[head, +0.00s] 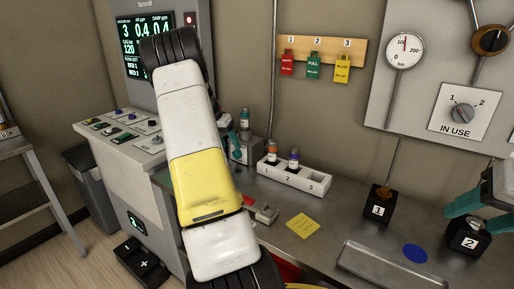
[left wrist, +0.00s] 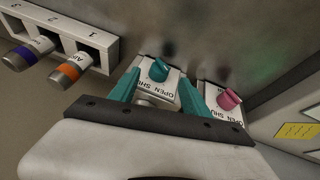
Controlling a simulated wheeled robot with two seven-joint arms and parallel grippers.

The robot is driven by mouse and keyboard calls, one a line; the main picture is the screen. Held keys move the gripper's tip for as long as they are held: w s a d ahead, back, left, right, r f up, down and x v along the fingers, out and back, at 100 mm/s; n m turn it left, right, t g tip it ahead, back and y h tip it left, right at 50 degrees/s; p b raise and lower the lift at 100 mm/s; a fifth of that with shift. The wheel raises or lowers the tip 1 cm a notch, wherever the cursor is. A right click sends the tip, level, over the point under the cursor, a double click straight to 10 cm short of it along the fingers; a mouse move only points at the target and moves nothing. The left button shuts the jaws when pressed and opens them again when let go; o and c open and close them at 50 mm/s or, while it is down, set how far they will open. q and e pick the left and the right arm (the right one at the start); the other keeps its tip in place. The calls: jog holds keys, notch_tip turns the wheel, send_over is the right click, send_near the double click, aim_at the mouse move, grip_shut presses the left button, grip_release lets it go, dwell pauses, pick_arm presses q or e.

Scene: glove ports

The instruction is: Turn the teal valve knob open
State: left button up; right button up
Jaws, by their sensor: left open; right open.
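The teal valve knob (left wrist: 158,70) sits on a white block with an OPEN/SHUT label, seen in the left wrist view. My left gripper (left wrist: 160,88) is open, with one teal finger on each side of the knob's block. I cannot tell whether the fingers touch anything. In the head view my left arm covers most of this spot; a teal part (head: 245,118) shows beside it, either knob or finger. My right gripper (head: 462,212) is open at the right edge of the head view, by a black block marked 2 (head: 468,240).
A pink knob (left wrist: 229,98) on a similar block stands close to the right of the teal one. A white numbered rack (head: 293,174) holds two capped bottles. A black block marked 1 (head: 378,204), a tray (head: 390,268) and a yellow note (head: 303,226) lie on the bench.

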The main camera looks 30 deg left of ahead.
pick_arm(q)
jog(key=shift+v, duration=1.4)
jog(key=s+d+r, duration=0.3)
jog(key=d+r, duration=0.4)
jog(key=d, duration=0.5)
jog(key=s+d+r, duration=0.2)
jog(key=d+r, duration=0.5)
jog(key=d, duration=0.5)
jog(key=s+d+t, duration=0.1)
jog(key=s+d, duration=1.5)
jog(key=s, duration=0.4)
jog(key=shift+d+f+m+t, duration=0.2)
jog(key=shift+f+m+t, duration=0.2)
